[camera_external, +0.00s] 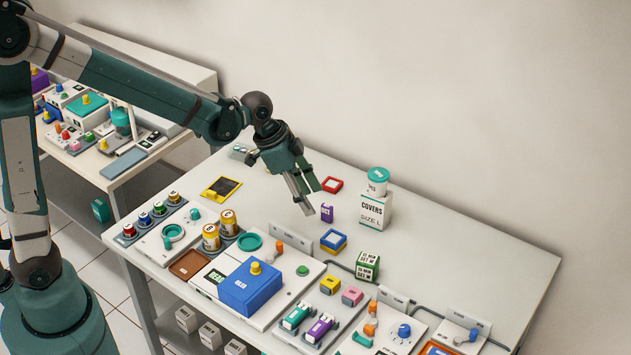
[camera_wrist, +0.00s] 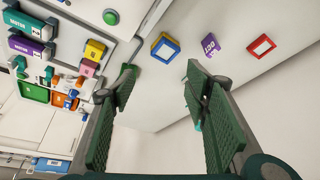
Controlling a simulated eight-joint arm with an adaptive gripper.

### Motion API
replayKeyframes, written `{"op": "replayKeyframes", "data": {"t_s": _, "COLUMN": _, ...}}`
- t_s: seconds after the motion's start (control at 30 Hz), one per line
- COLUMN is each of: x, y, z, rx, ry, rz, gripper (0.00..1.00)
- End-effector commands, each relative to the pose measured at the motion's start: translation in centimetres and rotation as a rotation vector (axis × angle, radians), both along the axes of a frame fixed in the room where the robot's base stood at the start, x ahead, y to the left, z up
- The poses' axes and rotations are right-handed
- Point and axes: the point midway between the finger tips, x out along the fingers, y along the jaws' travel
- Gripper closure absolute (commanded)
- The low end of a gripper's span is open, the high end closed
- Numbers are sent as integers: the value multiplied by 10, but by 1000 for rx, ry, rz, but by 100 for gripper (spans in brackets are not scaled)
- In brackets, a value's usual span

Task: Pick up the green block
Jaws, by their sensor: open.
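A green block with white labelled faces (camera_external: 367,266) stands on the table in the external view, right of the blue and yellow square piece (camera_external: 333,241). I cannot make the green block out clearly in the wrist view; the left finger may cover it. My gripper (camera_external: 312,200) is open and empty above the back part of the table, to the upper left of the green block and apart from it. In the wrist view my gripper (camera_wrist: 161,72) shows both fingers spread, with bare pale surface between them.
A purple block (camera_external: 327,213) and red square frame (camera_external: 332,184) lie near my gripper. A white COVERS box (camera_external: 374,212) with a teal-lidded tub (camera_external: 377,182) stands behind the green block. Yellow (camera_external: 330,285) and pink (camera_external: 352,296) blocks sit in front.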

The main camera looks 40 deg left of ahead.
Motion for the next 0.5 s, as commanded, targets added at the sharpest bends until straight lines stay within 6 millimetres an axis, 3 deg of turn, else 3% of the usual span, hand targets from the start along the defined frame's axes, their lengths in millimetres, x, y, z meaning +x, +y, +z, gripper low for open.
{"op": "replayKeyframes", "data": {"t_s": 0.5, "x": 12, "y": -110, "z": -54, "rx": 10, "ry": 25, "rz": -243, "gripper": 54}}
